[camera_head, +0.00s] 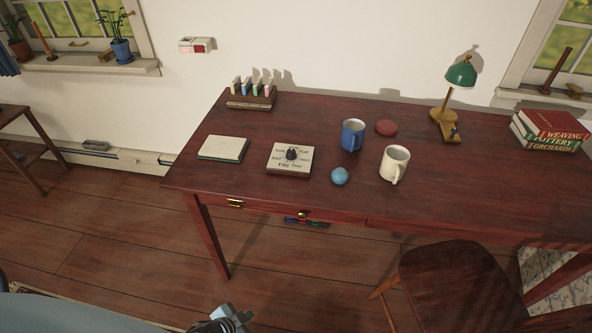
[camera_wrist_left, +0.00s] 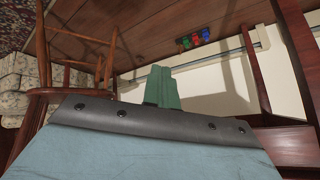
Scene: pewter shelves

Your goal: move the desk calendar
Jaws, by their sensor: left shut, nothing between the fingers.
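The desk calendar (camera_head: 278,168) appears to be the flat cream block on a dark base, with day names such as FRI and THU and a dark knob on top. It lies on the red-brown desk, left of the blue mug. My left gripper (camera_head: 234,318) is at the bottom edge of the head view, in front of and below the desk, well apart from the calendar. In the left wrist view its fingers (camera_wrist_left: 160,88) are together and hold nothing. The calendar is not visible in that view. My right gripper is not in view.
A chair (camera_head: 450,285) stands front right.

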